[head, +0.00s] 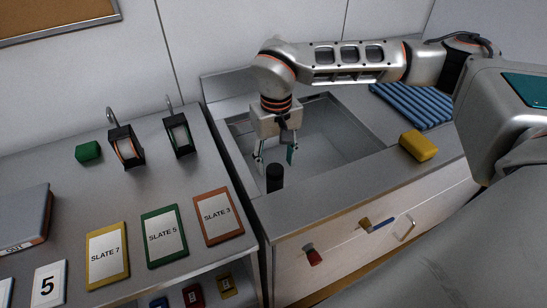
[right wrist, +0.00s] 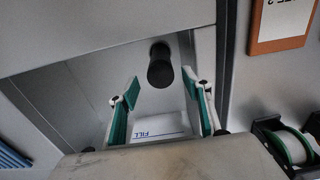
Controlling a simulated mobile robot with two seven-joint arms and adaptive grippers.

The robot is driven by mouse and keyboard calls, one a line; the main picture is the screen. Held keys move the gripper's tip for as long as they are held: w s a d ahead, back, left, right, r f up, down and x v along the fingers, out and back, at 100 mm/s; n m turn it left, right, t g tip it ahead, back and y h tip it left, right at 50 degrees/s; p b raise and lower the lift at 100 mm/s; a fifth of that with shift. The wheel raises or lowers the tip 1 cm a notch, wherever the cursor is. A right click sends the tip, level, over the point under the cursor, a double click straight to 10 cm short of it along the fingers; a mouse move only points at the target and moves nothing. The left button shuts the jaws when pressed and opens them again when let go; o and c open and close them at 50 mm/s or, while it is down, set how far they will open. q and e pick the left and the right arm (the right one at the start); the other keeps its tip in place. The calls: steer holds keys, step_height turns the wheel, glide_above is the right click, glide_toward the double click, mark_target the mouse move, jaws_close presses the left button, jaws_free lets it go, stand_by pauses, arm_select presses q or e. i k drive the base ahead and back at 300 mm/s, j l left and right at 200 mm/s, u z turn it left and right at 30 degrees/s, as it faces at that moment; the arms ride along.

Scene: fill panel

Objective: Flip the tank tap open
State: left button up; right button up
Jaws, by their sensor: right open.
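My right gripper (head: 275,158) is open and empty, pointing down over the left part of the sink. A black upright cylinder (head: 275,178) stands at the sink's near left side, just below and in front of the fingers. In the right wrist view the black cylinder (right wrist: 160,66) shows beyond the gap between the two green-padded fingertips (right wrist: 161,88), apart from both. A pale plate marked FILL (right wrist: 155,128) lies between the fingers in that view. I cannot tell for sure which part is the tank tap. My left gripper is not in view.
The sink (head: 350,125) is a recessed basin with a raised rim. A yellow sponge (head: 419,145) and a blue ribbed mat (head: 412,103) lie to its right. Slates and tape dispensers fill the left bench.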

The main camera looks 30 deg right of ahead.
mark_target(369, 230)
steer(key=k, duration=1)
